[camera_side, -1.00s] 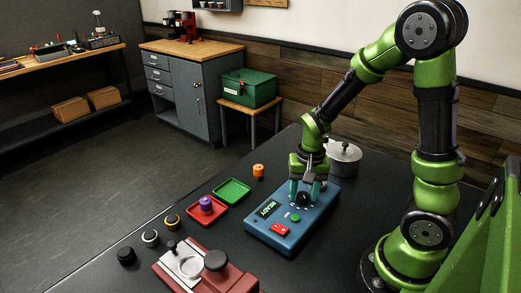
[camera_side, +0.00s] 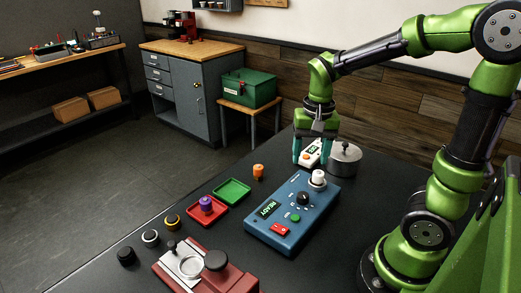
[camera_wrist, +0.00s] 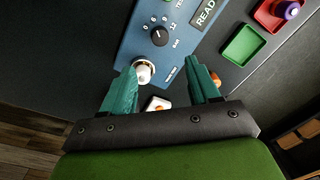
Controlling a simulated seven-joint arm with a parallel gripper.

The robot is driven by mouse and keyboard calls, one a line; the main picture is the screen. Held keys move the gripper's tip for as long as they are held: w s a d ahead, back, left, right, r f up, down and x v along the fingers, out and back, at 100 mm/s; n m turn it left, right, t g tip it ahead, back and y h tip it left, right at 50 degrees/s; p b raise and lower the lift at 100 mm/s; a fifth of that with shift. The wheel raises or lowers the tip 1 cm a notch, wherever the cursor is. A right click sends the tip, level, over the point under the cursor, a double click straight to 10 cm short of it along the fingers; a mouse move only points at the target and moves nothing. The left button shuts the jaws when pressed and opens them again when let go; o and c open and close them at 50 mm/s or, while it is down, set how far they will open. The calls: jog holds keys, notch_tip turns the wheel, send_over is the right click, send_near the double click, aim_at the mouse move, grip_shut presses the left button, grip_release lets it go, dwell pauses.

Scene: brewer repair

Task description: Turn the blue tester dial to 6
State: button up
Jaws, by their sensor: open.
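The blue tester (camera_side: 270,232) lies on the dark table with a lit READY screen (camera_side: 266,209). Its black dial (camera_side: 303,198) also shows in the wrist view (camera_wrist: 160,36), ringed by white numbers; I cannot read its pointer surely. A white knob-like fitting (camera_side: 318,177) stands at the tester's far end and shows in the wrist view (camera_wrist: 144,71). My gripper (camera_side: 311,164) is open and empty, raised beyond the tester's far end and apart from the dial. Its teal fingers (camera_wrist: 162,72) flank the far end in the wrist view.
A small white device (camera_side: 309,153) lies near my gripper, beside a lidded metal pot (camera_side: 344,158). Red (camera_side: 207,219) and green trays (camera_side: 233,182) lie left of the tester. A red machine (camera_side: 205,271) stands in front. An orange piece (camera_side: 258,171) stands alone.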

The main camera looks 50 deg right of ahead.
jog(key=shift+s+d+r, duration=0.1)
jog(key=shift+r, duration=2.25)
